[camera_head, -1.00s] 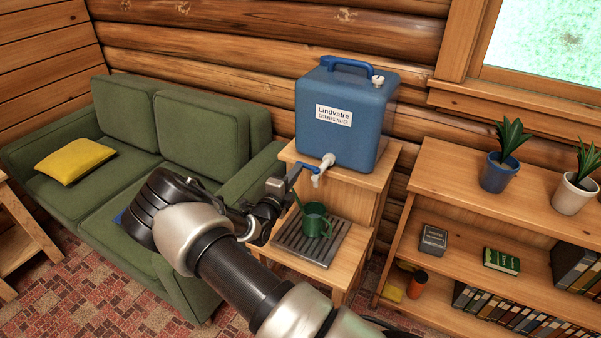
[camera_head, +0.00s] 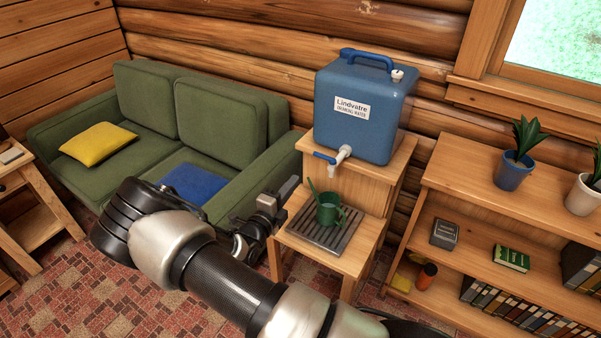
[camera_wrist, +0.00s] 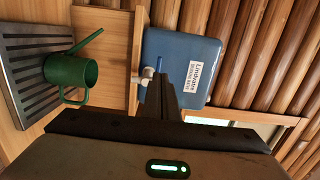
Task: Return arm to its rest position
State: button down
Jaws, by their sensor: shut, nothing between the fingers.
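My gripper (camera_head: 280,197) is shut and empty. In the head view it is held in the air left of the wooden stand (camera_head: 350,256), short of the water container's tap. In the wrist view the shut fingers (camera_wrist: 163,95) point toward the blue water container (camera_wrist: 190,62), which appears turned sideways. The container (camera_head: 362,112) sits on the stand's upper level, with a white tap (camera_head: 342,155) and blue lever. A green watering can (camera_head: 329,210) stands upright on the dark slatted tray (camera_head: 315,238) below the tap, apart from my gripper.
A green sofa (camera_head: 145,150) with a yellow cushion (camera_head: 97,145) and a blue cushion (camera_head: 195,185) is at the left, behind my arm. A bookshelf (camera_head: 455,185) with potted plants stands at the right. A small wooden table (camera_head: 42,215) is at the far left.

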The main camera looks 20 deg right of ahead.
jog(key=s+d+r+m+g+y, duration=0.2)
jog(key=s+d+r+m+g, duration=0.3)
jog(key=s+r+m, duration=0.7)
jog(key=s+d+r+m+g+y, duration=0.2)
jog(key=s+r+m+g, duration=0.5)
jog(key=m, duration=1.1)
jog(key=s+a+r+m+t+y, duration=0.2)
jog(key=s+a+r+m+y, duration=0.25)
jog(key=s+m, duration=0.3)
jog(key=s+a+r+m+t+y, duration=0.2)
jog(key=s+a+r+m+y, duration=0.15)
jog(key=s+r+m, duration=0.35)
notch_tip(320, 180, up, 14)
jog(key=m+p, duration=0.1)
jog(key=p, duration=1.5)
jog(key=shift+w+a+r, duration=0.25)
jog(key=shift+w, duration=0.1)
